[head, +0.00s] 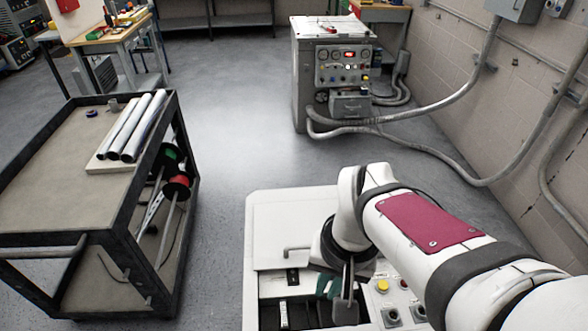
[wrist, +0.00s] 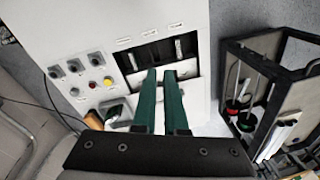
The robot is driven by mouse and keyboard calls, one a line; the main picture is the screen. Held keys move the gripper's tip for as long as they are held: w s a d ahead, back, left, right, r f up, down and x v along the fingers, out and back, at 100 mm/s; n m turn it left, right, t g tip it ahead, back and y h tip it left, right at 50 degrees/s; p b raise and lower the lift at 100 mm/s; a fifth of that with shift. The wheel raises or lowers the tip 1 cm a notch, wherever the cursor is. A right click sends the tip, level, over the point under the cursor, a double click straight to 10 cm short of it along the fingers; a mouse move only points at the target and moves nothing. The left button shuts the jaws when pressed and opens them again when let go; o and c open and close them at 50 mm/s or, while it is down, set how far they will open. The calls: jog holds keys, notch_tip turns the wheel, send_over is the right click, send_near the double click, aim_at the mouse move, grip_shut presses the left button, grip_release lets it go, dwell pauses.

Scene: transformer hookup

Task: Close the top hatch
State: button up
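The white cabinet (head: 262,222) stands at the bottom of the head view. Its top has an open dark compartment (head: 268,288) with switch-like parts inside. A white panel, which looks like the hatch (head: 275,256), lies beyond the opening with a bent grey handle (head: 296,249) at its edge. In the wrist view the compartment (wrist: 155,55) shows dark slots, and the white panel (wrist: 198,92) lies just below it. My gripper (wrist: 160,72) has two green fingers with a narrow gap between them. They are over the panel's edge and the opening; contact cannot be told. Nothing is visibly held.
Buttons and knobs, one yellow (head: 383,286), sit right of the opening. A black-framed cart (head: 50,170) with metal tubes (head: 130,128) stands at left. A grey machine (head: 308,80) with thick cables (head: 440,110) stands at the back. The floor between is clear.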

jog(key=shift+n+t+h, duration=0.3)
jog(key=shift+n+t, duration=0.1)
jog(key=shift+n, duration=0.3)
jog(key=w, duration=0.3)
jog(key=w+f, duration=0.1)
jog(key=w, duration=0.2)
jog(key=w+f, duration=0.1)
jog(key=w, duration=0.2)
jog(key=shift+d+f, duration=0.15)
jog(key=shift+d, duration=0.1)
grip_shut()
jog(key=n+t, duration=0.2)
send_near(304, 233)
jog(key=x, duration=0.5)
jog(key=s, duration=0.2)
jog(key=shift+s+r, duration=0.5)
jog(key=shift+s, duration=0.5)
jog(key=s, duration=0.8)
jog(key=shift+s, duration=0.4)
jog(key=shift+w, duration=0.15)
